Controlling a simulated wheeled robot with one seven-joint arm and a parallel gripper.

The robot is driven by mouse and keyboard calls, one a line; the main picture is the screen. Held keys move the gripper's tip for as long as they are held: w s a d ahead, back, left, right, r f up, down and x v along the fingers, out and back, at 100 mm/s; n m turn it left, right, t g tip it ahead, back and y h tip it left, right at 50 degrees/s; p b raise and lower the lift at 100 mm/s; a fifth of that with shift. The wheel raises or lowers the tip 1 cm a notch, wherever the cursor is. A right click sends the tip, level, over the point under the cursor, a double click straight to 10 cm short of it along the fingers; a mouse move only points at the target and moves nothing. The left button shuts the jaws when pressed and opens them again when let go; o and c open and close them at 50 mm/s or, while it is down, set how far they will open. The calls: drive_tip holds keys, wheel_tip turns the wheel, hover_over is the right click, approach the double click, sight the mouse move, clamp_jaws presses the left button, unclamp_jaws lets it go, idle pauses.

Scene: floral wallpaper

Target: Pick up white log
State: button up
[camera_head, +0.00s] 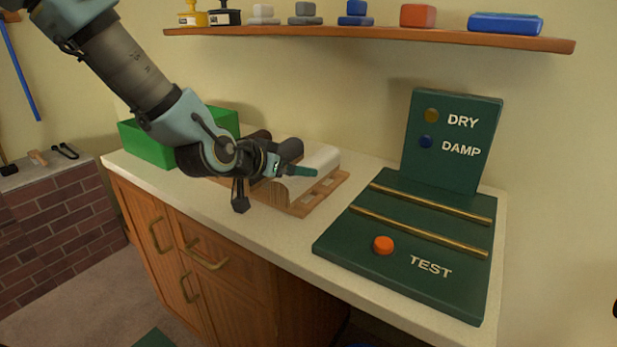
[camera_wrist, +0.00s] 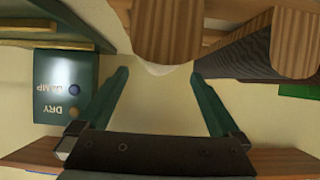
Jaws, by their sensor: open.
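The white log (camera_head: 321,158) lies on a slatted wooden rack (camera_head: 318,197) on the counter, partly hidden by my gripper in the head view. In the wrist view its wooden end face (camera_wrist: 167,30) is at the top centre, with a thin strip of white bark below. My gripper (camera_head: 272,186) is open at the near end of the log. In the wrist view its two green fingers (camera_wrist: 160,77) are spread, with the strip of white bark between their tips. I cannot tell whether they touch it.
A dark log (camera_wrist: 265,48) lies beside the white one. A green bin (camera_head: 150,142) stands behind my arm. A green test board (camera_head: 375,268) with an orange button and DRY/DAMP panel is at the right. A shelf (camera_head: 370,37) with small items hangs above.

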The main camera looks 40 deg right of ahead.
drive_tip(key=shift+f+p+x, duration=0.25)
drive_tip(key=shift+p+x, duration=0.4)
drive_tip(key=shift+x, duration=2.45)
drive_tip(key=shift+a, duration=0.1)
clamp_jaws()
